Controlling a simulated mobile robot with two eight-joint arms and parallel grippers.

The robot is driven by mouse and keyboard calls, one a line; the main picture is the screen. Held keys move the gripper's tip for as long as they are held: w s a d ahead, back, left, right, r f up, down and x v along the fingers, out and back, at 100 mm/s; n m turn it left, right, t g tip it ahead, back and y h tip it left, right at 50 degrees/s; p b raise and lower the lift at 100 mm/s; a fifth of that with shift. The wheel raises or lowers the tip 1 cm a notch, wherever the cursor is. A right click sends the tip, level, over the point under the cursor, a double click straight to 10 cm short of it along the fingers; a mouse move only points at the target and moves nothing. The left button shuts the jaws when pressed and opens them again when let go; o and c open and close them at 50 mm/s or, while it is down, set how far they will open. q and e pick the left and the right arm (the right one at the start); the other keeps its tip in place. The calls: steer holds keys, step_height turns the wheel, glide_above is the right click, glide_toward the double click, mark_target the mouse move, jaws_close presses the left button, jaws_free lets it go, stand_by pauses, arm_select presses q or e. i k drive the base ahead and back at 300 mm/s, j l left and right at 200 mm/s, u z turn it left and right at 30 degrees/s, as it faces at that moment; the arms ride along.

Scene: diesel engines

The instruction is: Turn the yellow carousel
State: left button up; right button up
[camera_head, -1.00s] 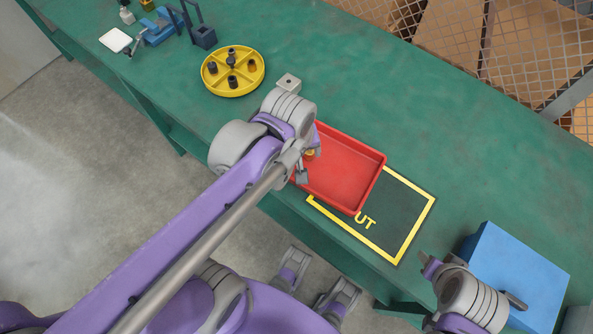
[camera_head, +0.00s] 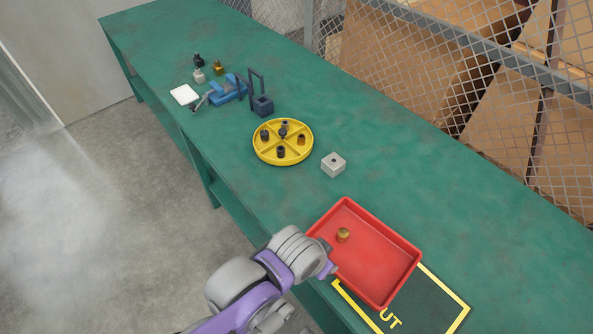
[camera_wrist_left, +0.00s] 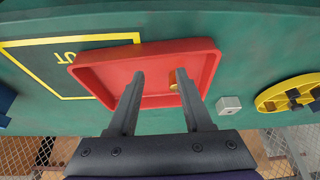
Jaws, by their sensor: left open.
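The yellow carousel (camera_head: 265,153) is a round, spoked tray on the green bench, seen in the upper middle of the head view. Several small dark parts and a brownish one sit in its compartments around a dark centre knob. It also shows at the right edge of the left wrist view (camera_wrist_left: 265,103), partly cut off. My left gripper (camera_wrist_left: 157,76) is open and empty, its fingers over the red tray, well away from the carousel. In the head view its wrist is at the tray's left edge and its fingers are hidden. My right gripper is out of view.
The red tray (camera_head: 384,280) holds a small brass piece (camera_head: 343,235). A grey block (camera_head: 333,165) stands between tray and carousel. A blue device (camera_head: 228,92) and a dark upright frame (camera_head: 262,106) stand beyond the carousel. Wire mesh (camera_head: 430,50) runs behind the bench.

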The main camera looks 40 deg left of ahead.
mark_target(295, 153)
steer(key=u, duration=1.7)
